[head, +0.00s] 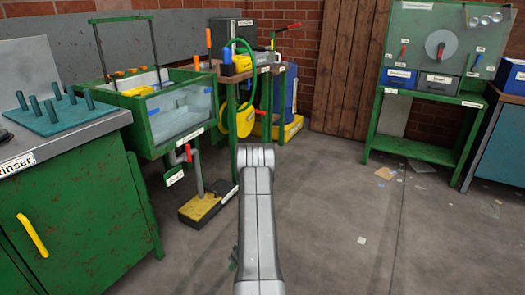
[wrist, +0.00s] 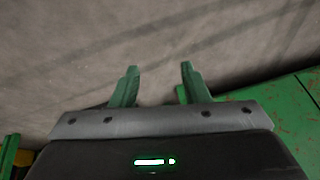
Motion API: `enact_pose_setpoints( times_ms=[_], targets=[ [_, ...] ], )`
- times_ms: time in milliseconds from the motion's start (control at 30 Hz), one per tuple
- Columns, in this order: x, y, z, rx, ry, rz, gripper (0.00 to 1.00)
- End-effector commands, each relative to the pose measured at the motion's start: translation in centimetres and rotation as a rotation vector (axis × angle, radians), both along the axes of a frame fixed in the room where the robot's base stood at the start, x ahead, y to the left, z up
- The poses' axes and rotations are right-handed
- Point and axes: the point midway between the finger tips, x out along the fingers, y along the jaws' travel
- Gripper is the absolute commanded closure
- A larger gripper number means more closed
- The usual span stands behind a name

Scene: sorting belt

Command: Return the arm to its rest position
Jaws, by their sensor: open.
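My gripper (wrist: 158,80) shows in the wrist view with two green fingers spread apart. It is open, and nothing is between the fingers. Bare grey floor lies beyond the fingertips. In the head view my grey arm rises from the bottom centre, and its upper end is in front of the floor near the workstations.
A green cabinet (head: 70,205) stands at the left, with a teal peg board (head: 62,114) on top. A green-framed tank (head: 180,115) and a cart with a green hose (head: 249,70) stand behind. A green test bench (head: 415,150) is at the back right. The floor (head: 345,215) right of my arm is mostly clear.

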Motion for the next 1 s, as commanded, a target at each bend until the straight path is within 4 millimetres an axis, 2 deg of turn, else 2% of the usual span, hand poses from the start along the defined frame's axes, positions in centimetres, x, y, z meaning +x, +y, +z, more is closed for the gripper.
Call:
enact_pose_setpoints(
  times_ms=[200, 500, 1000],
  targets=[
    [1.4, -1.9, 3.1, -0.051, -0.055, -0.059, 0.59],
    [2.4, -4.5, 7.2, -0.121, -0.113, -0.142, 0.59],
    [1.8, -9.0, 13.8, -0.230, -0.172, -0.283, 0.59]
  ],
)
